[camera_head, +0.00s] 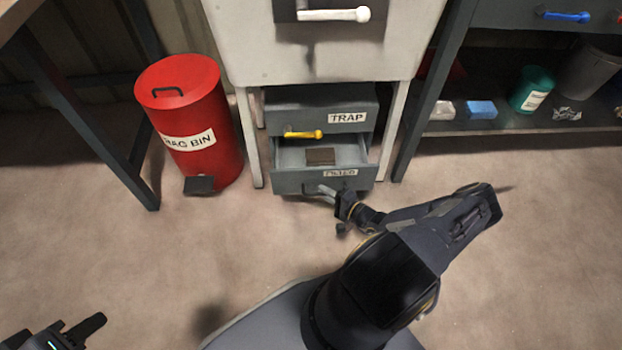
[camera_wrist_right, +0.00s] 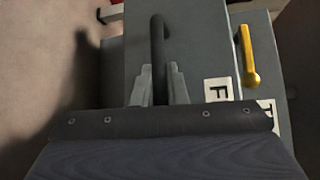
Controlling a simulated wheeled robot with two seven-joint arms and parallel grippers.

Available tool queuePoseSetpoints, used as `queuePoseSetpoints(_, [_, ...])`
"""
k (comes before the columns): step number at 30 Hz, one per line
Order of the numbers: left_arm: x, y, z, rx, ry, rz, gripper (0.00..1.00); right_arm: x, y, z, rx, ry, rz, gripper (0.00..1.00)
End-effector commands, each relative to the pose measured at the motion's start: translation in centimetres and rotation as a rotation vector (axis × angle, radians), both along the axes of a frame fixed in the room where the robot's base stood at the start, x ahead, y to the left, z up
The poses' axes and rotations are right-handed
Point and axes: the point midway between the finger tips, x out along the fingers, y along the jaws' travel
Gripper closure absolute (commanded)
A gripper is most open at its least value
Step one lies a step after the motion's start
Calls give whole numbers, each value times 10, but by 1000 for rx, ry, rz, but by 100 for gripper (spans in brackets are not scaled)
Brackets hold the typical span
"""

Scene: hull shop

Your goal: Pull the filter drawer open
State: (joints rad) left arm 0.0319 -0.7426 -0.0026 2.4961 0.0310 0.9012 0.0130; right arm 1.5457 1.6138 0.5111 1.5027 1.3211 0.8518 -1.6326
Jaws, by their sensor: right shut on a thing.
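The grey filter drawer (camera_head: 290,184), with a partly readable white label, is the lower drawer under the pale cabinet. It stands partly pulled out, and its inside shows a brown block (camera_head: 320,156). My right gripper (camera_head: 334,194) is at its front. In the right wrist view the fingers (camera_wrist_right: 159,88) are shut on the dark bar handle (camera_wrist_right: 157,42) of the drawer. My left gripper (camera_head: 80,332) is at the bottom left corner, far from the drawer and partly cut off by the frame, so its opening is unclear.
The trap drawer (camera_head: 290,118) with a yellow handle (camera_head: 303,134) sits directly above, pushed further back. A red bin (camera_head: 190,110) stands left of the cabinet. A dark shelf (camera_head: 500,126) with a green tub (camera_head: 532,88) is at the right. The floor in front is clear.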

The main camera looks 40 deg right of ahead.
Motion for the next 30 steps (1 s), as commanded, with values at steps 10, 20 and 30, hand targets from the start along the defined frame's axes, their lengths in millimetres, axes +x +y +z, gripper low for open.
queuePoseSetpoints(10, [0, 0, 44, 0, 0, 0, 64, -68, 39, 5, 4, 0, 1, 100])
queuePoseSetpoints(20, [0, 0, 55, 0, 0, 0, 64, -96, 57, 2, 1, -3, 3, 100])
queuePoseSetpoints(30, [0, 0, 55, 0, 0, 0, 64, -99, 59, 1, 0, -4, 4, 100])
